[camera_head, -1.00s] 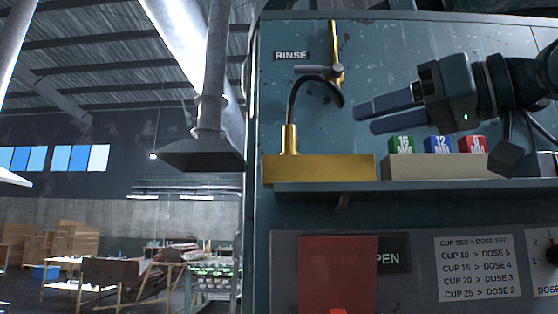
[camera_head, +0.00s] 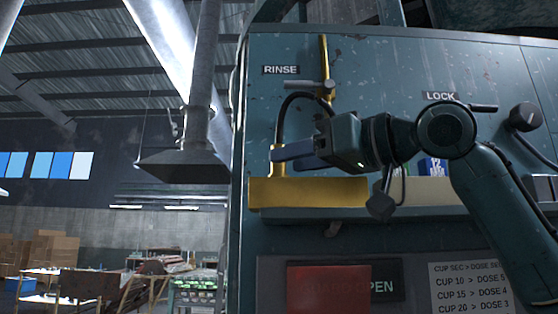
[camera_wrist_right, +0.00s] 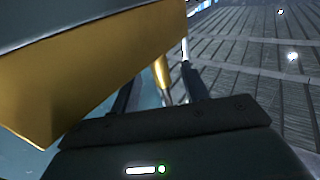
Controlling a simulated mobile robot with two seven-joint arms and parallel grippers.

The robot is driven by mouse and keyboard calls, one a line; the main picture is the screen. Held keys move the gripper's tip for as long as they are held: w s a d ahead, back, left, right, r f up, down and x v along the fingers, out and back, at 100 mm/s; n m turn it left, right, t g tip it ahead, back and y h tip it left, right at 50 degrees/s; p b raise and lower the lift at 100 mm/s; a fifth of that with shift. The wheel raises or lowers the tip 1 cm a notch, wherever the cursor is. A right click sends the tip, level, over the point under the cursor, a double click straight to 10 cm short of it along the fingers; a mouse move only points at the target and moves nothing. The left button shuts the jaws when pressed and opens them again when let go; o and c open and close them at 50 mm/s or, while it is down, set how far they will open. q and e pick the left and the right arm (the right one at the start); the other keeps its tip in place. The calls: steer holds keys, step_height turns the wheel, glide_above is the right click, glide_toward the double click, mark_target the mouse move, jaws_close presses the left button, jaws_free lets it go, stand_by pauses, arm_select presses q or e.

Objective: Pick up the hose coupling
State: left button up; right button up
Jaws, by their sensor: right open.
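The hose coupling (camera_head: 277,169) is a small upright brass cylinder on the yellow block (camera_head: 310,192), at the lower end of a curved black hose (camera_head: 283,110). My right gripper (camera_head: 277,153) is open and points left at the coupling's height. Its blue fingers cover much of the coupling in the head view. In the right wrist view the brass coupling (camera_wrist_right: 161,74) shows between the two dark fingers (camera_wrist_right: 160,92). I cannot tell whether a finger touches it. My left gripper is not in view.
The yellow block sits on a narrow shelf against the teal panel, below the RINSE label (camera_head: 281,70). A brass pipe with a valve (camera_head: 325,85) is above. Coloured blocks (camera_head: 432,168) stand behind my right arm. A red guard panel (camera_head: 328,288) is below.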

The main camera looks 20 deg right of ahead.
steer(key=x, duration=0.2)
steer(key=shift+w+a, duration=0.2)
jaws_close()
stand_by(0.4)
